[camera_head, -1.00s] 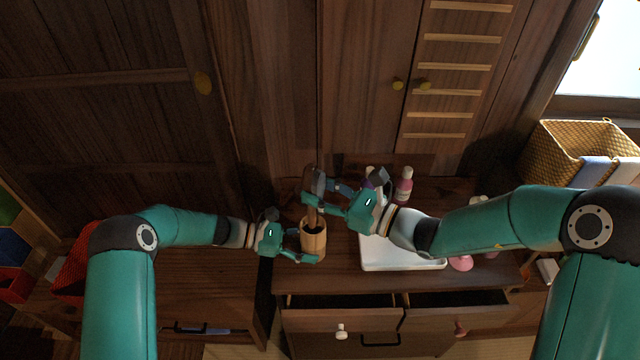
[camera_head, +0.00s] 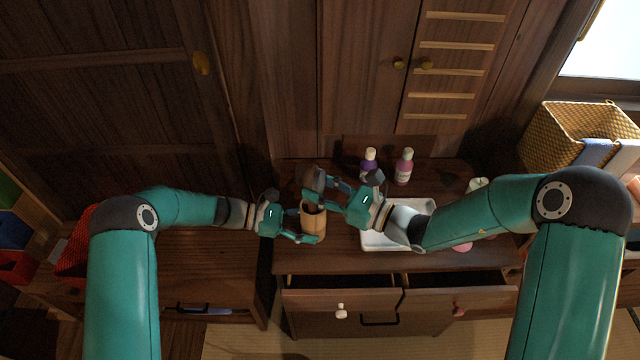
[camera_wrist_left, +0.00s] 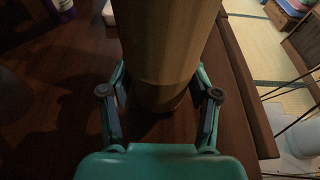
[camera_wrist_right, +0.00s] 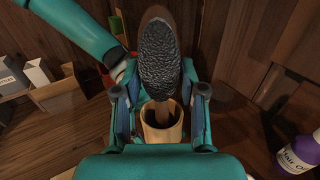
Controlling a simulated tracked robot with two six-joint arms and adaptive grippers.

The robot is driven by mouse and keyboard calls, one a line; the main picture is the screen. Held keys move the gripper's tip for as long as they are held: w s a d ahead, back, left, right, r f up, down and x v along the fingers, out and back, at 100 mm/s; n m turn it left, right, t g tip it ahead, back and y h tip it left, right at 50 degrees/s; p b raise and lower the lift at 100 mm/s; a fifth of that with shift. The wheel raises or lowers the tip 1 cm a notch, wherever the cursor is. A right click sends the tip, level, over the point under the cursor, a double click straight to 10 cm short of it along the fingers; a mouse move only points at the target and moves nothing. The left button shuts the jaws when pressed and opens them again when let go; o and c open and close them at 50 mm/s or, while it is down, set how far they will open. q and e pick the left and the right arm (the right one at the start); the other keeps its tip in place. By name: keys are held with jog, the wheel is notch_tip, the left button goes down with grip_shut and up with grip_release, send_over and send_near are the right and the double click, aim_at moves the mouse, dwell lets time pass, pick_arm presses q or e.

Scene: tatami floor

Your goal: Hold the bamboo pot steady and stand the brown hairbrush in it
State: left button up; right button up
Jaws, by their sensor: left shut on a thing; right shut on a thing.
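The bamboo pot (camera_head: 313,222) stands upright on the dresser top in the head view. My left gripper (camera_head: 303,238) is shut around its side, and the pot's wall (camera_wrist_left: 165,45) fills the middle of the left wrist view. My right gripper (camera_head: 326,194) is shut on the brown hairbrush (camera_head: 314,180) just above the pot. In the right wrist view the dark bristle head (camera_wrist_right: 158,62) is up, and the handle points down into the mouth of the pot (camera_wrist_right: 160,128). How deep the handle reaches is hidden.
A white tray (camera_head: 385,243) lies right of the pot, partly under my right arm. A purple bottle (camera_head: 369,164) and a pink bottle (camera_head: 404,167) stand behind it. Two drawers (camera_head: 340,297) are pulled open in front. A wicker basket (camera_head: 570,135) is at far right.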

jog(key=o, duration=1.2)
jog(key=shift+o, duration=0.2)
jog(key=v, duration=1.2)
jog(key=shift+f, duration=0.1)
pick_arm(q)
jog(key=o, duration=0.9)
jog(key=shift+o, duration=0.2)
jog(key=shift+a, duration=0.1)
